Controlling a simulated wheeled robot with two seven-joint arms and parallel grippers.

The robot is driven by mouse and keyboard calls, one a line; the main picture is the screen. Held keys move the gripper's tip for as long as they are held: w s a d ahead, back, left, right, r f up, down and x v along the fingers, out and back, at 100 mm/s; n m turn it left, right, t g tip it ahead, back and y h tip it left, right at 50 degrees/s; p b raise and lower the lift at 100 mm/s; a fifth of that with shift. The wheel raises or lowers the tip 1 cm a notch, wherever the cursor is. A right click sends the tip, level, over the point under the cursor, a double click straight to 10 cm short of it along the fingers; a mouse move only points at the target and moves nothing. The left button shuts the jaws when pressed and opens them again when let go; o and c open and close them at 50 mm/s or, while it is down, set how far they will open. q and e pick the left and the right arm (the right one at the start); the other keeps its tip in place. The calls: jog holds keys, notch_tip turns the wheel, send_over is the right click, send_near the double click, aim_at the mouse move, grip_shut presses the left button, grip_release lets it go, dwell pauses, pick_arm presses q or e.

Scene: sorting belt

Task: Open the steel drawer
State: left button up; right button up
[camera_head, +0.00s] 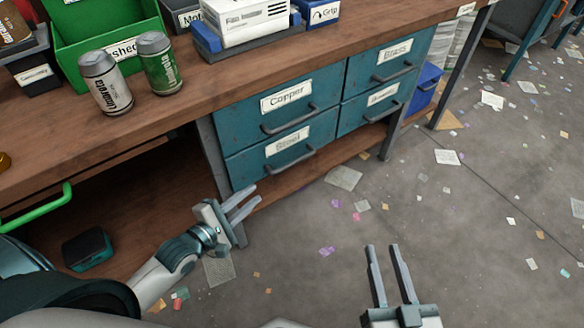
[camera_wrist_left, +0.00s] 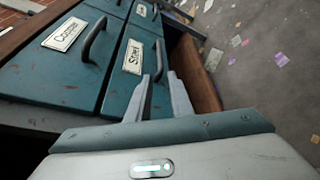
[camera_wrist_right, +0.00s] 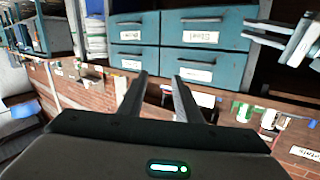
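The steel drawer (camera_head: 262,165) is the lower left one in a teal block of drawers under the bench and looks closed. Its dark bar handle (camera_head: 291,159) sits below the label. My left gripper (camera_head: 249,198) is open and empty, below and in front of this drawer. In the left wrist view the steel drawer's label (camera_wrist_left: 133,57) and handle (camera_wrist_left: 158,61) show just beyond the open fingertips (camera_wrist_left: 158,78), apart from them. My right gripper (camera_head: 382,248) is open and empty over the floor. The right wrist view shows the drawers upside down, the steel drawer (camera_wrist_right: 205,28) included.
The copper drawer (camera_head: 287,97) is directly above; the brass drawer (camera_head: 392,53) is upper right. A bench leg (camera_head: 213,155) stands left of the drawers. Two cans (camera_head: 106,84) and a green bin (camera_head: 98,25) stand on the bench. Paper scraps litter the open floor.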

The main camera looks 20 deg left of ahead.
aim_at(283, 170)
pick_arm(q)
jog(key=shift+w, duration=0.15)
